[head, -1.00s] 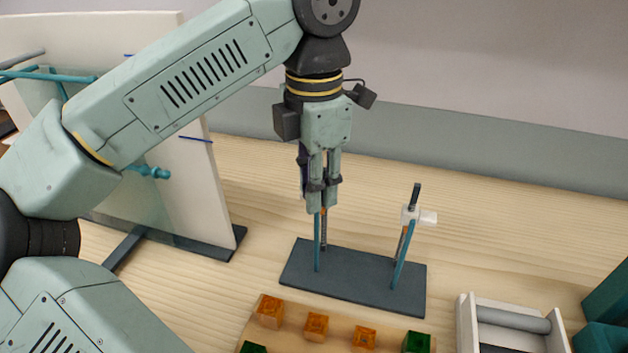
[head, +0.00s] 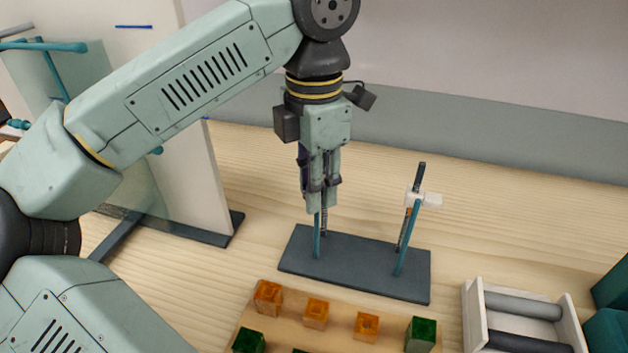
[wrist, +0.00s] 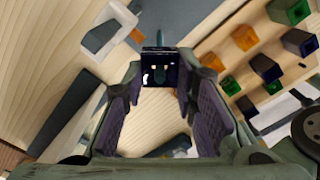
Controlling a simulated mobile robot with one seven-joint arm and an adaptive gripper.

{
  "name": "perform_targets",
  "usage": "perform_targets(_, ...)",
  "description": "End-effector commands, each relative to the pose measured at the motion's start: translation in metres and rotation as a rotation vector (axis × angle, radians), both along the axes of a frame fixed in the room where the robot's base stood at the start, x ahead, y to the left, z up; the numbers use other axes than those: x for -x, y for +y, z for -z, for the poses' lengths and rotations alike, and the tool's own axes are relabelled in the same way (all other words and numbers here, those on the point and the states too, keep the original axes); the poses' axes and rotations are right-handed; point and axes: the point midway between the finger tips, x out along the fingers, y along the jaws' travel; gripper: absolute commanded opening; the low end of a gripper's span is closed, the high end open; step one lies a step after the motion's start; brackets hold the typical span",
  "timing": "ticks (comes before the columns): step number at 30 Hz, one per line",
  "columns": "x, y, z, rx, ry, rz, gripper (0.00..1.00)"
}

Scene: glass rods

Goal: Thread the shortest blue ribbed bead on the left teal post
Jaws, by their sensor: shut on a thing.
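My gripper (head: 322,205) points down over the left teal post (head: 317,238) and hides that post's top. In the wrist view my gripper (wrist: 160,98) is shut on a dark blue bead (wrist: 152,78), seen end-on between the fingertips. Teal shows at the bead, in line with the post, but I cannot tell whether the post is inside it. The bead's ribs and length cannot be made out. The right teal post (head: 409,238) leans and has a white clamp-like piece (head: 425,199) near its top. Both posts stand on a dark base plate (head: 360,270).
A wooden bead board (head: 285,325) in front carries orange beads (head: 316,313) and green beads (head: 421,334). Other blue beads (wrist: 298,42) show in the wrist view. A white rack with rollers (head: 473,315) stands at right. A pale upright panel (head: 190,180) stands at left.

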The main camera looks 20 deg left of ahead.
Motion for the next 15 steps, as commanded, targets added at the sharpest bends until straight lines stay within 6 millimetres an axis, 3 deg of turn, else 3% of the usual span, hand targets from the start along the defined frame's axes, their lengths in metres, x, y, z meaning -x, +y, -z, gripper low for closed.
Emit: perform_targets(15,0.0,0.0,0.023,0.0,0.0,0.0,0.0)
